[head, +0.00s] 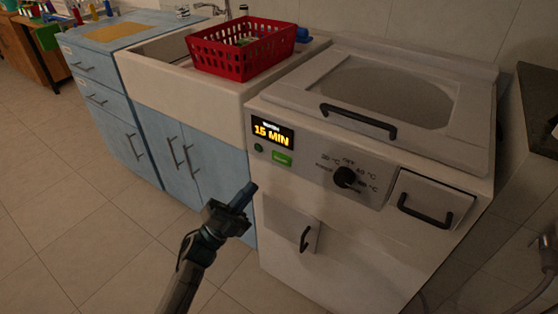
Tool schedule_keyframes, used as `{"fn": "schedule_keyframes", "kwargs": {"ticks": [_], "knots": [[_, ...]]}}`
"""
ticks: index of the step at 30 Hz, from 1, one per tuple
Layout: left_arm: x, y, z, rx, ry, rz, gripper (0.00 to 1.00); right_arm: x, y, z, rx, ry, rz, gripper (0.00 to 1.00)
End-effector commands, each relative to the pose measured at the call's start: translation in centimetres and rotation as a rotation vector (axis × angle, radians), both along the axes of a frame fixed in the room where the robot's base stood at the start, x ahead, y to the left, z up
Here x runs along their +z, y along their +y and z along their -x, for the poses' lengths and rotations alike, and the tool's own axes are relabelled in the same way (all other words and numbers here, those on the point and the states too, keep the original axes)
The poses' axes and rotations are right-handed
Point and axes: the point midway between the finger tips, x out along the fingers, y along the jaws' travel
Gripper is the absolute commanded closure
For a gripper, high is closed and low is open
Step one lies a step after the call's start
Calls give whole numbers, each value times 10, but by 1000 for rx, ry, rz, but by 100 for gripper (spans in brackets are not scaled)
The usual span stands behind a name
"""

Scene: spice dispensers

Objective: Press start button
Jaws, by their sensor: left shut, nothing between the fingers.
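The start button is most likely the green rectangular button (281,159) on the washing machine's front panel; its label is too small to read. It sits below the display (272,134), which shows "15 MIN" in yellow. A small round dark green spot (259,147) is left of the button. The white washing machine (345,240) has a dark dial (345,178) with temperature marks. My left gripper (247,191) is shut and empty, in front of the machine's left edge, below and left of the button and apart from it. My right gripper is not in view.
The machine's top lid (390,90) is closed and has a black handle (358,122). A drawer (428,204) and a small door (303,236) are on its front. A red basket (240,62) rests at the sink over blue cabinets (205,160). The tiled floor (75,200) at left is clear.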

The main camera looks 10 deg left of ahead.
Motion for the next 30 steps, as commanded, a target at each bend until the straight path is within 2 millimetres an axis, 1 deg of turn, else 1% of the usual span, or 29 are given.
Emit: {"fn": "schedule_keyframes", "kwargs": {"ticks": [4,7,21,25,30], "knots": [[0,-1,-2,1,1,0,100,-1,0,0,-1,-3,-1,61],[-1,-3,-9,1,1,1,100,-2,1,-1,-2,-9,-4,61],[-2,-24,-67,1,2,1,100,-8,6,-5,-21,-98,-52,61],[-1,-28,-77,1,3,2,100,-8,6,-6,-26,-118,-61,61],[-1,-30,-83,1,3,1,100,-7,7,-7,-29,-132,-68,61]]}}
